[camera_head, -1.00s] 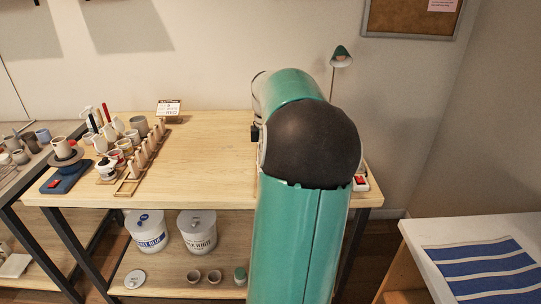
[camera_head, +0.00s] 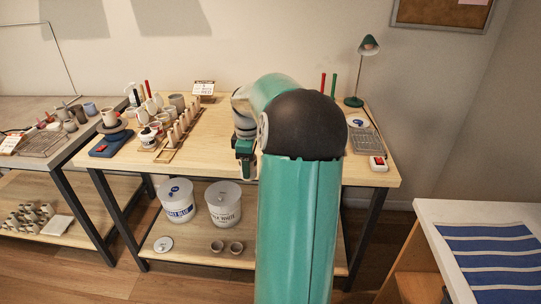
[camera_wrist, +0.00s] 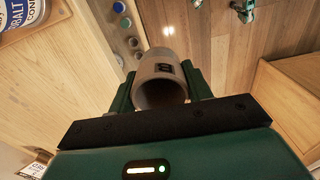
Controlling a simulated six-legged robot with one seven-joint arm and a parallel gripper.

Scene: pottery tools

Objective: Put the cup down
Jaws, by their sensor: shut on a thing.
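My gripper (camera_wrist: 160,76) is shut on a grey-beige cup (camera_wrist: 158,93) with a small dark square mark on its side. In the wrist view the cup sits between the two green fingers, with its open mouth facing the camera. In the head view my gripper (camera_head: 245,162) hangs over the front edge of the wooden table (camera_head: 213,140). The cup cannot be made out there.
At the table's left stand a wooden peg rack (camera_head: 178,137), several cups and a blue turntable-like stand (camera_head: 110,144). A lamp (camera_head: 357,85), a grey tray (camera_head: 367,142) and a red-button box (camera_head: 378,163) are at right. Buckets (camera_head: 223,205) stand on the lower shelf. The table's middle is clear.

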